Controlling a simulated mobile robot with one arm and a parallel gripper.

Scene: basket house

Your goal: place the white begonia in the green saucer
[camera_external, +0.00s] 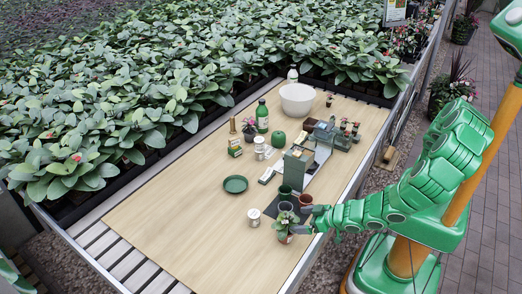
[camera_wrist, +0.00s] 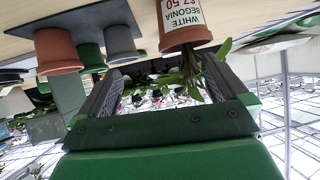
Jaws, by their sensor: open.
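The white begonia is a leafy plant in a terracotta pot (camera_external: 284,237), near the front right of the table. In the wrist view, which looks upside down, its pot (camera_wrist: 180,28) bears a "WHITE BEGONIA $7.50" label and its leaves hang between my fingers. My gripper (camera_external: 301,219) is open beside the plant, on its right; the wrist view shows the two fingers (camera_wrist: 160,85) apart. I cannot tell whether either finger touches it. The green saucer (camera_external: 235,184) lies flat and empty left of the table's middle, farther back than the begonia.
Empty pots, including a green one (camera_external: 285,192) and a terracotta one (camera_external: 306,199), stand on a dark tray close behind the begonia. A small white-lidded can (camera_external: 254,217) stands left of it. Boxes, bottles and a white bowl (camera_external: 297,99) fill the back. The front left of the table is clear.

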